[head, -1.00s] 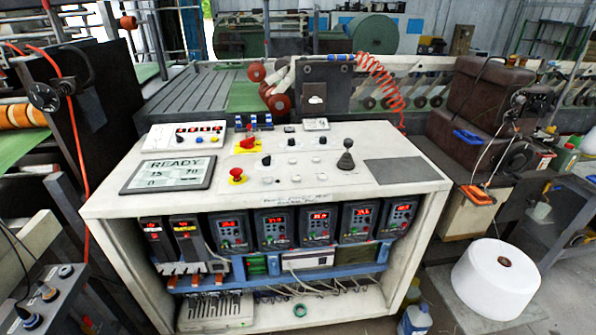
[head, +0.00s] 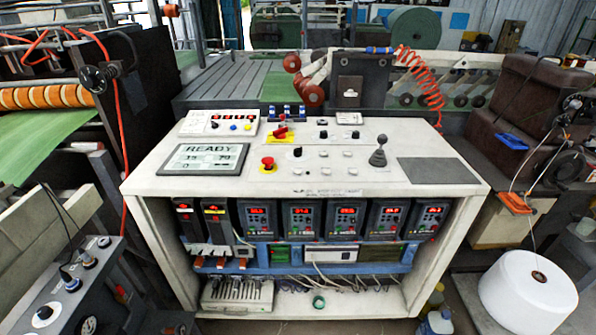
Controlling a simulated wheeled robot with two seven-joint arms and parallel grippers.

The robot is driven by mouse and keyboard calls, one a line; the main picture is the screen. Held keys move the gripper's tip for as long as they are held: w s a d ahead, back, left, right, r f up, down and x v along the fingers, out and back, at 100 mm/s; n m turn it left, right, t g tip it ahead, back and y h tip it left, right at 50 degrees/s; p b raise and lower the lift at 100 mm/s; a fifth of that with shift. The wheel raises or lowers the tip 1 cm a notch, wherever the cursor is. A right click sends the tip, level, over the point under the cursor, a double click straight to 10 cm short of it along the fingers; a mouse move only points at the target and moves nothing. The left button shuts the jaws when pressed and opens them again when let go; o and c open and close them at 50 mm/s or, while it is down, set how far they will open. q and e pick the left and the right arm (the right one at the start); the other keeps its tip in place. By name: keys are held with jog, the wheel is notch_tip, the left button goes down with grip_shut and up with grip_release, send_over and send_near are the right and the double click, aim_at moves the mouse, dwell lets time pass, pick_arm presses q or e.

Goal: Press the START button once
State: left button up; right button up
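The white control console (head: 400,143) stands in the middle of the head view. Its display (head: 203,158) reads READY with numbers below. A red mushroom button (head: 267,162) on a yellow base is right of the display, and a red switch (head: 281,132) on a yellow plate is behind it. Several pale buttons (head: 322,154) sit mid-console. No START label is legible, so I cannot tell which button it is. Neither gripper is in view.
A black joystick (head: 379,154) stands up at the console's right, beside a flat grey pad (head: 437,171). Lit controllers (head: 345,220) fill the shelf below. A white roll (head: 528,290) stands on the floor at right. A grey control box (head: 75,285) is at lower left.

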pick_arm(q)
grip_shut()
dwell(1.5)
